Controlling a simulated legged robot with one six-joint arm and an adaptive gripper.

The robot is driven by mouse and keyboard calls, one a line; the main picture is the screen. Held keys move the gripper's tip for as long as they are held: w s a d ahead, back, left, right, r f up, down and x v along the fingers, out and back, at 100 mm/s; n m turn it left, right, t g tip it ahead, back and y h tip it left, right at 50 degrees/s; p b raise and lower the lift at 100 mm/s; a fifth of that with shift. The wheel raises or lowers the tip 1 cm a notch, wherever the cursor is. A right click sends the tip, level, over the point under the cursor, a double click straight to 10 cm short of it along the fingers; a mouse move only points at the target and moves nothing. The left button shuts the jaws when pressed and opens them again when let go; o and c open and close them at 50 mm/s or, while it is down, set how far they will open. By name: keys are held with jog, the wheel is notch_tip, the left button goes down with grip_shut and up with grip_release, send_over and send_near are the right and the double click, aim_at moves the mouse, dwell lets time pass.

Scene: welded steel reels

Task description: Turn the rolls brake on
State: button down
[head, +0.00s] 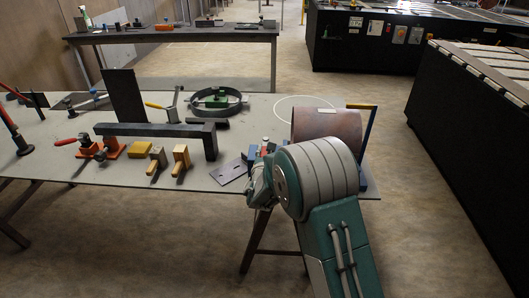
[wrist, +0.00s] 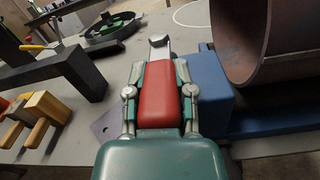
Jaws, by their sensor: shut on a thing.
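A rusty brown steel pipe section (head: 325,125) lies on blue turning rolls near the table's front right. In the wrist view the pipe (wrist: 270,40) and part of the blue roll frame (wrist: 220,95) are on the right. My gripper (wrist: 160,95) is shut on a red grip (wrist: 160,90), its fingers on either side of it. A bright metal bar with a rounded end shows beyond the red grip; it appears to be the brake lever, beside the blue frame. In the head view my arm hides most of the rolls and my gripper.
A blue post with a yellow top (head: 370,107) stands right of the pipe. Left on the table (head: 235,122) are a dark steel beam (head: 150,130), wooden-handled blocks (head: 180,160) and a flat metal plate (head: 229,171). A dark ring (head: 216,103) lies farther back.

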jog(key=shift+r, duration=0.15)
jog(key=shift+c, duration=2.3)
grip_release()
jog(key=shift+w+d, duration=0.1)
jog(key=shift+s, duration=0.55)
jog(key=s, duration=1.1)
jog(key=shift+a+f, duration=0.2)
jog(key=shift+a, duration=0.15)
